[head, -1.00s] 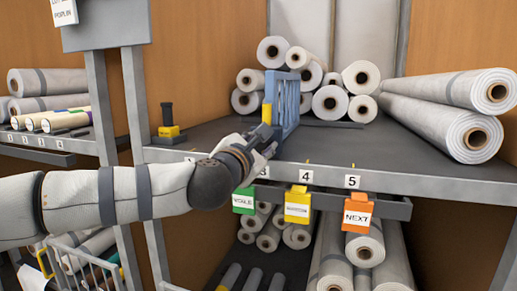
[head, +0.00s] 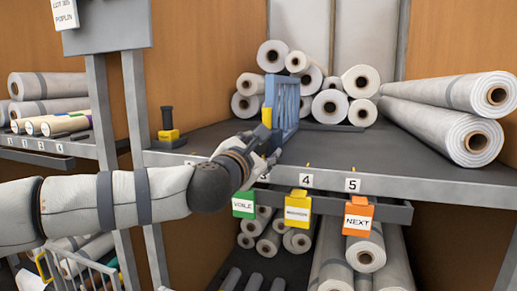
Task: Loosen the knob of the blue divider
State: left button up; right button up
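The blue divider (head: 285,103) stands upright on the grey shelf, in front of the stacked rolls. A yellow part, which looks like its knob (head: 266,116), shows at its front left edge. My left gripper (head: 268,146) is at the lower front of the divider, just below the yellow part. Its fingers are small and partly hidden by the wrist, so I cannot tell whether they are open or shut, or whether they touch the divider. My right gripper is not in the head view.
White fabric rolls (head: 450,112) lie on the right of the shelf (head: 385,150), with more stacked at the back. A yellow and black block (head: 168,130) stands at the left. Green, yellow and orange tags (head: 358,216) hang below the front edge.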

pick_arm(q)
jog(key=shift+s, duration=0.1)
jog(key=v, duration=1.2)
jog(key=shift+r, duration=0.15)
